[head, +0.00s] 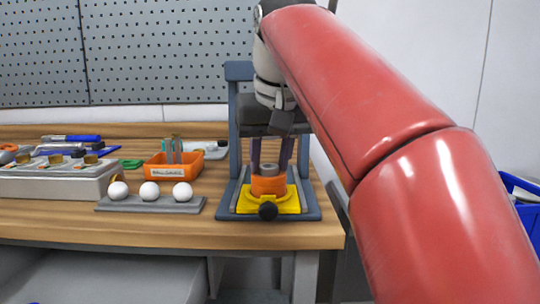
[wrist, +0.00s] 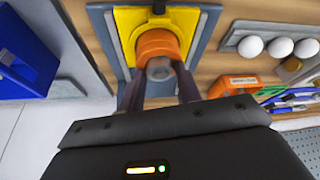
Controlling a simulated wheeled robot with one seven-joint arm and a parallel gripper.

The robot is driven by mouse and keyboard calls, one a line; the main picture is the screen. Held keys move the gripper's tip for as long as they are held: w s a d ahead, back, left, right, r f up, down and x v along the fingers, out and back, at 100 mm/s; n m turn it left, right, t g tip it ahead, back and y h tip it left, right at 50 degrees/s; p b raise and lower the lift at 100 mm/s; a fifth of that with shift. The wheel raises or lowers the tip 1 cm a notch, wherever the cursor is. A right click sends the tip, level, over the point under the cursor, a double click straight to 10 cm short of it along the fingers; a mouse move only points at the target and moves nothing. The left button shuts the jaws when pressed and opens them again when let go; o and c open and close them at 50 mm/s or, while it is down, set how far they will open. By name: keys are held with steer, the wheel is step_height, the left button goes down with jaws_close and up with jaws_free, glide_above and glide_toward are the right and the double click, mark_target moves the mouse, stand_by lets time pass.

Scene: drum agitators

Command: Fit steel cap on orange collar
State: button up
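The orange collar (head: 268,186) stands upright on a yellow base in the grey-blue frame. It also shows in the wrist view (wrist: 158,43). The grey steel cap (head: 268,169) is at the collar's top, and it shows in the wrist view (wrist: 159,69) as a small round grey piece. I cannot tell whether it is fully seated. My gripper (head: 271,165) points down over the collar, one dark finger on each side of the cap. In the wrist view the fingers (wrist: 160,80) look spread wider than the cap, with small gaps. The fingertips are close to the collar's rim.
The frame's upright (head: 239,125) and side rails surround the collar closely. To the left are a grey strip (head: 107,206) with white balls, an orange bin (head: 167,172) and a grey box (head: 60,182). The table's right edge is near.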

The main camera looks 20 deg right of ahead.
steer(key=o, duration=0.3)
steer(key=shift+f, duration=0.1)
steer(key=shift+o, duration=0.2)
steer(key=p+v, duration=0.3)
steer(key=v, duration=0.5)
steer(key=shift+a, duration=0.1)
